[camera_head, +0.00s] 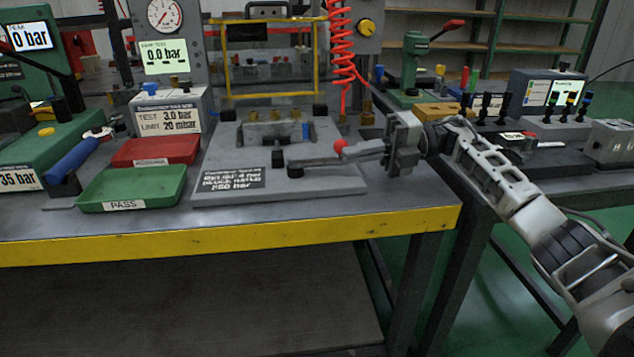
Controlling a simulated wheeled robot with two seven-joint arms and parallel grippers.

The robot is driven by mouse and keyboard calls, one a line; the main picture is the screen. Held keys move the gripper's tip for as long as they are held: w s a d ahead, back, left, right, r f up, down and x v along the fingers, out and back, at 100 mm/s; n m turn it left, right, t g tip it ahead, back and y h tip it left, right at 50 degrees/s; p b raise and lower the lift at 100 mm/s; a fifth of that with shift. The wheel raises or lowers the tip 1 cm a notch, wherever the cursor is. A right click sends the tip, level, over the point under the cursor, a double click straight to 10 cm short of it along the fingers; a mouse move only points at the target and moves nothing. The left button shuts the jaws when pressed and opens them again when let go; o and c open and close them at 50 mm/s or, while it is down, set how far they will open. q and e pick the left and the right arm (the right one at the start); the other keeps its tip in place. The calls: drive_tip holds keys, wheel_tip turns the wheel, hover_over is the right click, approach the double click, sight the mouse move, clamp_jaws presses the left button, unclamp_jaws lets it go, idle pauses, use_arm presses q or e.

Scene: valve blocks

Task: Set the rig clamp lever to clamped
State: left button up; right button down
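The test rig (225,180) stands on the grey bench top, with a label plate on its front. The clamp lever's red ball knob (340,147) is above the rig's right part. A dark lever arm (325,161) runs below the knob, from a black pivot post (279,160) toward the right. My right gripper (365,148) reaches in from the right, its fingers pointing left at the knob and close to it. Whether they touch the knob or lever, and how far they are apart, I cannot tell. My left gripper is not in view.
A green PASS tray (130,189) and a red tray (156,151) lie left of the rig. A yellow guard frame (228,62) and coiled red hose (342,45) stand behind it. A blue-handled tool (73,160) is at left. The bench's yellow front edge (230,238) is clear.

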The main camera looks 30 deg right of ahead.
drive_tip(key=shift+w+d+r+t, duration=0.35)
drive_tip(key=shift+d+t, duration=0.05)
drive_tip(key=shift+d, duration=0.05)
drive_tip(key=r, duration=0.2)
drive_tip(key=shift+s+a+r+p, duration=0.15)
drive_tip(key=shift+s+r+p, duration=0.1)
drive_tip(key=shift+r+p, duration=0.15)
drive_tip(key=s+a+r, duration=0.8)
drive_tip(key=s+r, duration=0.1)
drive_tip(key=s, duration=0.2)
drive_tip(key=shift+s+a+r+g+b, duration=0.25)
drive_tip(key=shift+s+a+g+b, duration=0.1)
drive_tip(key=shift+b, duration=0.1)
